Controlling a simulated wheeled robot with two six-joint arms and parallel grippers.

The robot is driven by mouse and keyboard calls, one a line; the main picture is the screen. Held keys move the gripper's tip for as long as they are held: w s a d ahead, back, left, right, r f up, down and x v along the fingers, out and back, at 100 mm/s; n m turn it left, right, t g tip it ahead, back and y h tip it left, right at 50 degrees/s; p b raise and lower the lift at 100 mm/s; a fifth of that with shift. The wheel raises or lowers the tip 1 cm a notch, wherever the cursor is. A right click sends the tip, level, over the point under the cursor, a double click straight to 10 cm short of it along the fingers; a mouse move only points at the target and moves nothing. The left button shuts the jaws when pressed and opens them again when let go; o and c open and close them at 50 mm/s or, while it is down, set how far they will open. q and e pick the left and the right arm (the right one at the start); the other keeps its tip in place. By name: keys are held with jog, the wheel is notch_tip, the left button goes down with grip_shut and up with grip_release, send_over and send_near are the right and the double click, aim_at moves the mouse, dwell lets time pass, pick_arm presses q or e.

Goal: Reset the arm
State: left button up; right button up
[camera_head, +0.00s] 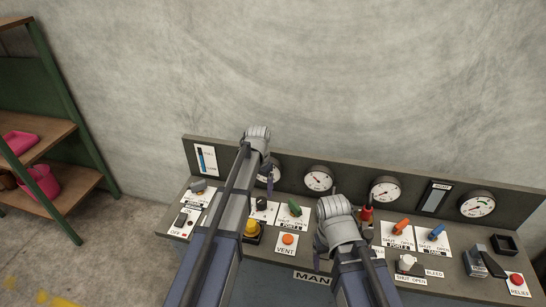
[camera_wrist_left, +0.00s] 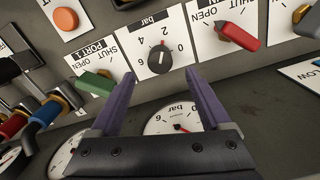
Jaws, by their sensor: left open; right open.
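My left gripper shows in the left wrist view (camera_wrist_left: 159,80) as two purple fingers spread apart with nothing between them. Its fingers point towards a dark regulator knob (camera_wrist_left: 158,58) on a white bar scale, without visible contact. A green valve handle (camera_wrist_left: 97,84) lies left of the fingers and a red valve handle (camera_wrist_left: 238,38) right of them. In the head view, my left arm reaches up to the panel; a purple finger (camera_head: 270,181) shows beside its wrist. My right wrist (camera_head: 336,218) is over the panel's middle; its fingers are mostly hidden and hold nothing visible.
A shelf (camera_head: 55,136) stands left. The space above the panel is free.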

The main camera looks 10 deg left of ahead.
pick_arm(q)
jog(key=s+d, duration=0.6)
jog(key=s, duration=0.6)
jog(key=s+d+y, duration=0.1)
jog(key=s+d, duration=0.6)
jog(key=s, duration=0.5)
jog(key=shift+d, duration=0.2)
jog(key=shift+r, duration=0.1)
